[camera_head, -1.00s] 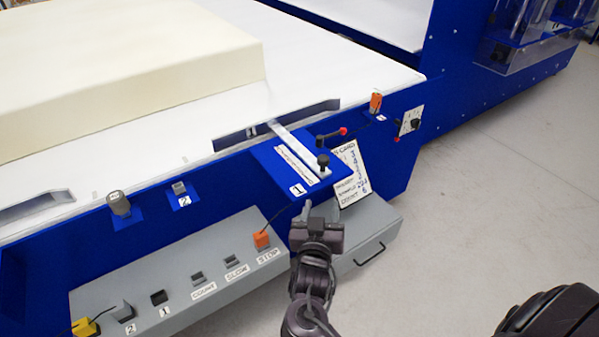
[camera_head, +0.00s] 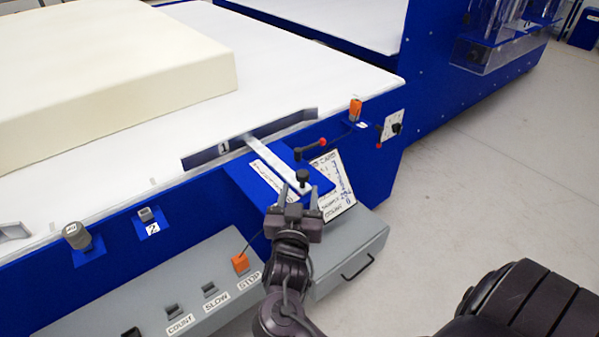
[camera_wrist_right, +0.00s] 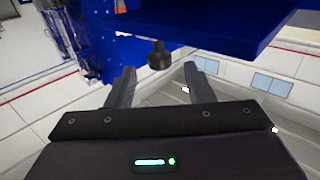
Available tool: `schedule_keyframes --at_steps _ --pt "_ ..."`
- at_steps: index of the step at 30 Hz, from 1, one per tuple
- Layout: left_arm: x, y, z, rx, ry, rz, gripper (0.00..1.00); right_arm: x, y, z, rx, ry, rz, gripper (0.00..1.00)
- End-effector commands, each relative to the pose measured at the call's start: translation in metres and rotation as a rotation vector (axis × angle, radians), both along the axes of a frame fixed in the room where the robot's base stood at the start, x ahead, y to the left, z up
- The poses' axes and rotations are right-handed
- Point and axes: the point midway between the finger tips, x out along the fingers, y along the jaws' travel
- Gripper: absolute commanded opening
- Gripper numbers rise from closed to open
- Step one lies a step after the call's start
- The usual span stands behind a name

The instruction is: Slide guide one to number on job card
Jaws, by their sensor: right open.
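Guide one is a dark fence (camera_head: 200,158) marked 1 on the white table, with a pale bar (camera_head: 270,160) running forward over a blue bracket to a black knob (camera_head: 303,177). My right gripper (camera_head: 299,194) is open and empty, just in front of the knob. In the right wrist view the knob (camera_wrist_right: 159,56) hangs below a blue plate, beyond and between the spread fingertips (camera_wrist_right: 160,78), not gripped. The job card (camera_head: 333,185) leans to the right of the bracket; its writing is too small to read surely. My left gripper is not seen.
A cream foam block (camera_head: 110,75) lies on the white table (camera_head: 300,70). A red-tipped lever (camera_head: 320,146) stands close behind the knob. A grey panel (camera_head: 190,290) with COUNT, SLOW and STOP controls and a drawer (camera_head: 350,255) lie below.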

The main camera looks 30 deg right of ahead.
Motion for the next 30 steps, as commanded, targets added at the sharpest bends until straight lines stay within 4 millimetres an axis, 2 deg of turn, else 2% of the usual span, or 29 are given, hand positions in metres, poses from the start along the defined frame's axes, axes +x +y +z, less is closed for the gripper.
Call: schedule_keyframes --at_steps 10,15,22,23,30 --pt "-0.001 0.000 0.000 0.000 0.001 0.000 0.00 0.041 -0.035 0.001 -0.003 -0.002 0.001 0.48" --pt "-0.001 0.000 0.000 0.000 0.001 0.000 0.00 0.049 -0.042 0.000 0.001 -0.001 0.001 0.48" --pt "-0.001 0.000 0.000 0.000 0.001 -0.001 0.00 0.049 -0.042 0.000 0.001 -0.001 0.001 0.48" --pt "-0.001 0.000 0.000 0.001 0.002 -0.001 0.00 0.049 -0.042 0.000 0.001 -0.001 0.001 0.46" --pt "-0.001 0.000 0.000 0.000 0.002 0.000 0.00 0.049 -0.042 0.000 0.000 0.000 0.001 0.15"
